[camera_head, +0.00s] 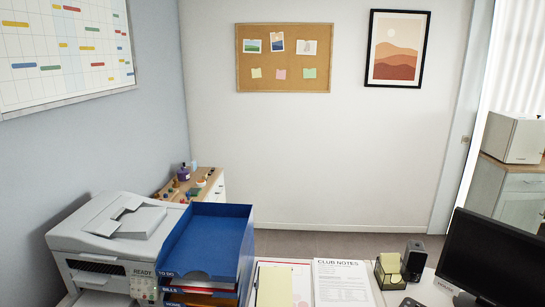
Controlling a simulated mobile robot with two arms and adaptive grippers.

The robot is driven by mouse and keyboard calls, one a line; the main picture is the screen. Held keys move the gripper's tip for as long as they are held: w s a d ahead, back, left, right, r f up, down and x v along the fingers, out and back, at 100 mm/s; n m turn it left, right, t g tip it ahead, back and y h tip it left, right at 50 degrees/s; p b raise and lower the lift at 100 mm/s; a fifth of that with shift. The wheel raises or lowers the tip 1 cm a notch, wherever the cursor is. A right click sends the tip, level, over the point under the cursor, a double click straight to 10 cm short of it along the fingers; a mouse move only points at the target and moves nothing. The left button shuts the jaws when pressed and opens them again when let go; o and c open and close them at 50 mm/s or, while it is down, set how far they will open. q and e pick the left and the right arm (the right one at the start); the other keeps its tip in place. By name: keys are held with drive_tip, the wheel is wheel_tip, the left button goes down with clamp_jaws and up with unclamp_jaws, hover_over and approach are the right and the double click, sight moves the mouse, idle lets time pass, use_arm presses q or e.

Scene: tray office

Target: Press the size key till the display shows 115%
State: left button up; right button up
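A white printer (112,240) stands at the lower left. Its small front display (143,271) appears to read READY; no percentage can be made out on it. A control panel with small keys (143,290) sits just below the display. The keys are too small to tell which one is the size key. Neither of my grippers is in view.
A blue letter tray (212,231) stands against the printer's right side. Papers (342,283), a note box (388,272), a speaker (414,260) and a monitor (492,262) are farther right. A low cabinet (217,190) stands behind.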

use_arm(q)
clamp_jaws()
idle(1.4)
